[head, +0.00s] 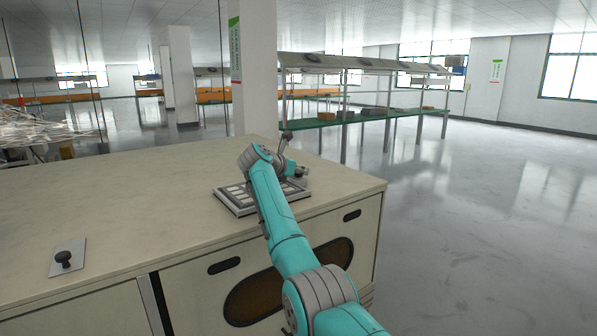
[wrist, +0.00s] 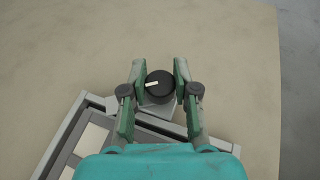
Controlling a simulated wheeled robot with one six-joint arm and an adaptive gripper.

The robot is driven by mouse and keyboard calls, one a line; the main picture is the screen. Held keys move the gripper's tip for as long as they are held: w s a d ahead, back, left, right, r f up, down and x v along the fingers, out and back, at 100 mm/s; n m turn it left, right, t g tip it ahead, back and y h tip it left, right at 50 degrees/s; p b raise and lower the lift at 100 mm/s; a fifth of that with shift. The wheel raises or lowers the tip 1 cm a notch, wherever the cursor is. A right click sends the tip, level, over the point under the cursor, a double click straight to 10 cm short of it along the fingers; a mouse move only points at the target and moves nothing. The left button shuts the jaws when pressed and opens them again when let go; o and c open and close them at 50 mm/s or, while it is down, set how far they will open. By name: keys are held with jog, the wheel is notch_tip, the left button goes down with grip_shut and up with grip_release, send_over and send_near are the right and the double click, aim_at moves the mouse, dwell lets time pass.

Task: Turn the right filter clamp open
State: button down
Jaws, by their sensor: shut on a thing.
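The right filter clamp (wrist: 159,86) shows in the wrist view as a round black knob with a white pointer mark. The mark points to the left in that view. My gripper (wrist: 160,82) has its two green fingers on either side of the knob and is shut on it. In the head view my gripper (head: 300,171) is at the far right part of the filter frame (head: 236,207), and my arm partly hides the frame. The knob itself is hard to make out in the head view. A grey plate lies under the knob in the wrist view.
The frame lies on a wide beige cabinet top (head: 120,200), whose right edge is close to my gripper. A black knob on a grey plate (head: 68,258) is at the left front. A shelf rack (head: 365,113) stands behind. Much of the top is clear.

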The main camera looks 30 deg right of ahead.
jog(key=shift+m+g, duration=0.4)
jog(key=shift+g, duration=0.2)
jog(key=c, duration=0.9)
grip_release()
jog(key=shift+o, duration=0.2)
jog(key=v, duration=1.2)
jog(key=shift+f, duration=0.15)
